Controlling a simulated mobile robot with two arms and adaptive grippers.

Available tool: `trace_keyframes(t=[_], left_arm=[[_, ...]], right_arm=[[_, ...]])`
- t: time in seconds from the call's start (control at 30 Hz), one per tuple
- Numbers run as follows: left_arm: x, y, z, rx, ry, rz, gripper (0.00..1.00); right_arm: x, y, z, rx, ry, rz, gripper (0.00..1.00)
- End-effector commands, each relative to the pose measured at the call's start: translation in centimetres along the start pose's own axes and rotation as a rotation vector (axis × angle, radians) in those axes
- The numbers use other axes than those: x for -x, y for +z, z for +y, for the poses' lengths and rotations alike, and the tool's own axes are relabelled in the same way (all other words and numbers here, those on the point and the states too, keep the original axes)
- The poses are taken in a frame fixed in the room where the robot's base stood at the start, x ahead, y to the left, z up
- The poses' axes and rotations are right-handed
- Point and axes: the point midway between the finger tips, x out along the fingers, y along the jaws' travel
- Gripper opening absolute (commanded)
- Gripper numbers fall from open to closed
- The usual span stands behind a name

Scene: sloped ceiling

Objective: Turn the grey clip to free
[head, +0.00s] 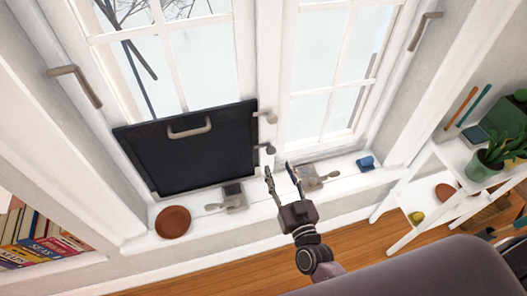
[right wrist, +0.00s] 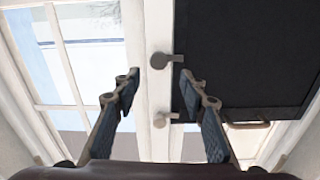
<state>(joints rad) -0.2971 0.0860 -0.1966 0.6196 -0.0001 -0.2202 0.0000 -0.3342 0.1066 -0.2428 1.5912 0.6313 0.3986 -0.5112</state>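A black panel (head: 190,155) with a handle on its upper part stands against the window. Two small clips are on the frame at its right edge. The lower, darker grey clip (head: 266,148) also shows in the right wrist view (right wrist: 165,61), its arm pointing sideways over the panel's edge. The upper clip (head: 266,117) is paler and also lies sideways; it shows in the right wrist view (right wrist: 162,119). My right gripper (head: 279,170) is open and empty just below the grey clip, with no clear contact. In the right wrist view the clip appears between the fingertips (right wrist: 160,78). My left gripper is not in view.
On the sill are a brown dish (head: 173,222), a grey metal fitting (head: 233,198), another fitting (head: 312,178) and a blue object (head: 366,163). A white shelf (head: 455,160) with plants stands right; books (head: 38,238) sit lower left.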

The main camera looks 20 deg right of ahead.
Motion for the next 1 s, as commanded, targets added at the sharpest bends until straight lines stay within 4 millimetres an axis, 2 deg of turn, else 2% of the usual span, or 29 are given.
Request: trace_keyframes(t=[0.23,0.5,0.67,0.9,1.0], left_arm=[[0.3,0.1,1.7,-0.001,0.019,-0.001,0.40],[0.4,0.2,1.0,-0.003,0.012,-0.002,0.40],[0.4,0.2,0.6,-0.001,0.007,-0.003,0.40],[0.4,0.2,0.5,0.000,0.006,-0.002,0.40],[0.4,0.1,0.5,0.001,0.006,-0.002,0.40]], right_arm=[[-3.4,-0.1,0.0,0.000,0.000,0.002,0.39],[-6.7,0.1,0.0,0.001,-0.001,-0.001,0.39],[-7.4,0.1,0.0,0.000,-0.001,-0.002,0.39],[-7.5,0.1,0.0,0.000,-0.001,-0.003,0.39],[-7.5,0.1,0.0,0.000,-0.001,-0.003,0.30]])
